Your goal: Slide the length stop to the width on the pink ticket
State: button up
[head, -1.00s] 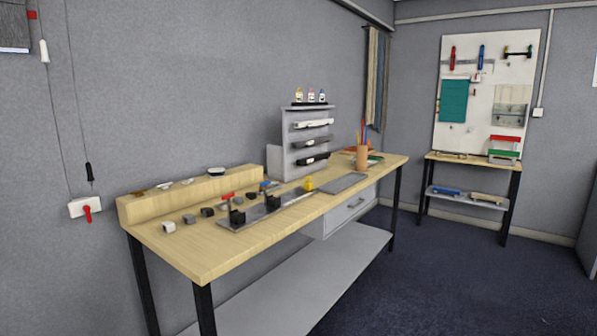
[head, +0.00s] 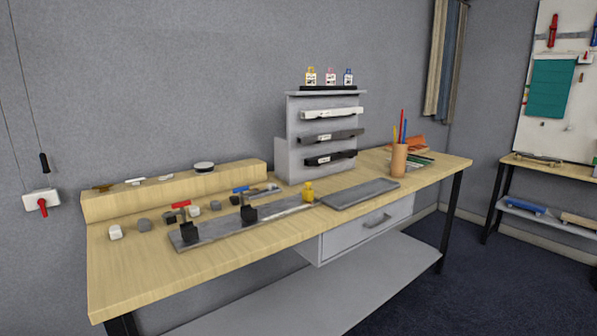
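A long grey rail (head: 220,229) lies on the wooden bench top and carries two black upright holders (head: 249,213). A small yellow piece (head: 308,192) stands at the rail's right end; it may be the length stop, but I cannot tell for sure. Three small white tickets or labelled bottles stand on top of the grey rack. The middle one has a pink top (head: 331,76), between a yellow one (head: 311,77) and a blue one (head: 348,77). Their markings are too small to read. My gripper is not in view.
The grey rack (head: 292,130) holds white, grey and black bars. A flat grey tray (head: 360,194) and a pencil cup (head: 398,160) are to the right. Small blocks (head: 115,232) and red- and blue-handled tools lie behind the rail. The front left bench top is clear.

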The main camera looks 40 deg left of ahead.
aim_at(308, 193)
jog(key=u, duration=0.5)
jog(key=i, duration=1.25)
jog(key=u, duration=1.7)
jog(key=i, duration=0.9)
jog(key=u, duration=0.9)
